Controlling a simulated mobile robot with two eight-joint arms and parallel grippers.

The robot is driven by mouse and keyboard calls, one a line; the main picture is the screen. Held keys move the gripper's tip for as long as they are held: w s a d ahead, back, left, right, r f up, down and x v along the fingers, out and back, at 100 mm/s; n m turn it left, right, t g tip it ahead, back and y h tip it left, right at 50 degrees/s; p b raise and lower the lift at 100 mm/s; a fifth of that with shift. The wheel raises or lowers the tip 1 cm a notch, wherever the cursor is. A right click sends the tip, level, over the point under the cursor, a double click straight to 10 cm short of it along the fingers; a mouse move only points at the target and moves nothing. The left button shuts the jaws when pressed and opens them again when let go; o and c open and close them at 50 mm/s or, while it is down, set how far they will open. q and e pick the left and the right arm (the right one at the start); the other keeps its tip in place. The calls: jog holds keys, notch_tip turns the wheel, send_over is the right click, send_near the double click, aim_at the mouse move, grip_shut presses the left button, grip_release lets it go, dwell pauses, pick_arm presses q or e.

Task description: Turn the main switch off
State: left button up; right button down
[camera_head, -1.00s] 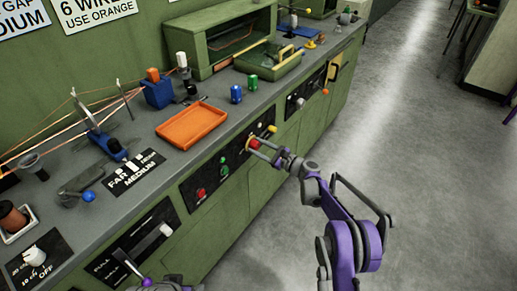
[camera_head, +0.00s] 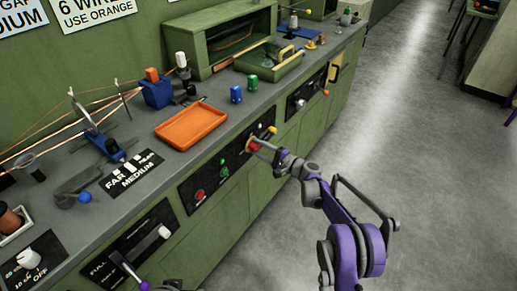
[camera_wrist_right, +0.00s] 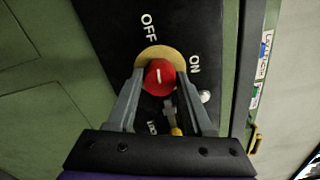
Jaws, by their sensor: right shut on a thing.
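The main switch is a red round knob (camera_wrist_right: 159,76) on a yellow disc, set in a black panel with the words OFF and ON. In the right wrist view its white mark runs roughly up and down, on the side of the word OFF. My right gripper (camera_wrist_right: 160,92) is shut on the knob, one finger on each side. In the head view the red knob (camera_head: 252,146) sits on the front of the green bench, with my right gripper (camera_head: 257,148) at it. My left arm shows only in part at the bottom edge; its jaws are not clear.
A green button (camera_head: 224,172) and a red button (camera_head: 199,196) sit left of the knob on the same panel, and a yellow knob (camera_head: 272,130) to its right. An orange tray (camera_head: 191,126) lies on the bench top.

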jog(key=shift+n, duration=0.6)
jog(key=shift+c, duration=1.5)
grip_release()
jog(key=v, duration=1)
jog(key=shift+s+d+p, duration=0.25)
jog(key=shift+d+p, duration=0.05)
jog(key=shift+p, duration=0.15)
